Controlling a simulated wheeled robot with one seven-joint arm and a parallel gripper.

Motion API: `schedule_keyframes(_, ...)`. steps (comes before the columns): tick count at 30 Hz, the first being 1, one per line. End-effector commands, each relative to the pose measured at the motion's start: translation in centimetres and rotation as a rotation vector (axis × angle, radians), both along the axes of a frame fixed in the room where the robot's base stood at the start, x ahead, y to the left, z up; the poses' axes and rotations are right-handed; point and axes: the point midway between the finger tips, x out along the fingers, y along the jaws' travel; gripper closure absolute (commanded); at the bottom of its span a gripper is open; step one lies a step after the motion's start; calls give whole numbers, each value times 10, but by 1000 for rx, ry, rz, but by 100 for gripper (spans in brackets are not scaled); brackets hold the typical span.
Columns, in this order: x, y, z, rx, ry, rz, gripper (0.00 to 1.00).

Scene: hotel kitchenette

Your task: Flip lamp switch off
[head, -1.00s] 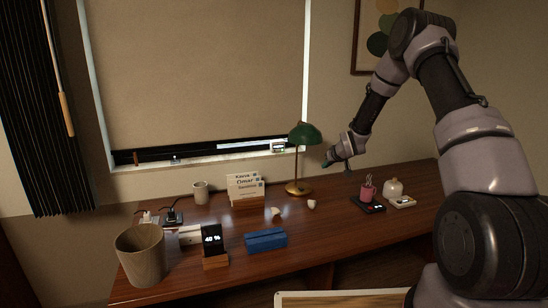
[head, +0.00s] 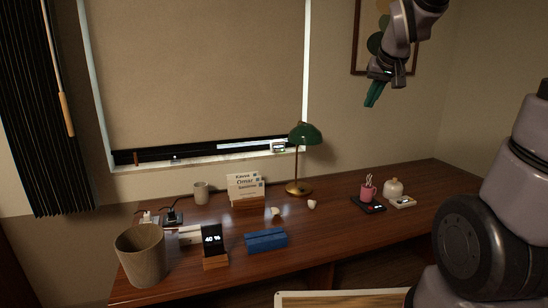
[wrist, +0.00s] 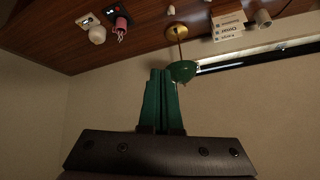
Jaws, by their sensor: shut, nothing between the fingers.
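The lamp (head: 304,134) has a green shade, a thin stem and a round brass base (head: 298,188), and it stands upright at the back of the desk. It also shows in the wrist view (wrist: 183,71), upside down. I cannot make out its switch, nor tell surely whether it is lit. My gripper (head: 371,100) has green fingers and is raised high to the right of the lamp, well apart from it. In the wrist view the fingers (wrist: 161,74) are together with nothing between them.
The wooden desk (head: 340,225) holds a sign (head: 244,186), a blue box (head: 266,240), a phone (head: 212,237) on a stand, a bin (head: 142,254), a pink mug (head: 368,191) and a white jar (head: 393,187). A framed picture (head: 360,40) hangs behind my gripper.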

Motion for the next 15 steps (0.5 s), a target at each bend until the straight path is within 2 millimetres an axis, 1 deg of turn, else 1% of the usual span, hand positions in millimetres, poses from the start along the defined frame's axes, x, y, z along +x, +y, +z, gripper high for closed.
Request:
schedule_keyframes(1, -24, 0, 10, 21, 0, -18, 100)
schedule_keyframes(2, -38, 0, 14, 35, 5, -28, 100)
schedule_keyframes(3, -56, 1, 18, 55, 13, -41, 100)
schedule_keyframes(5, -83, 2, 23, 86, 23, -60, 100)
schedule_keyframes(6, -100, 4, 25, 108, 30, -71, 100)
schedule_keyframes(9, -140, 7, 27, 161, 48, -93, 100)
schedule_keyframes(12, -170, 10, 26, 206, 61, -108, 100)
schedule_keyframes(15, -189, 13, 24, 236, 73, -115, 100)
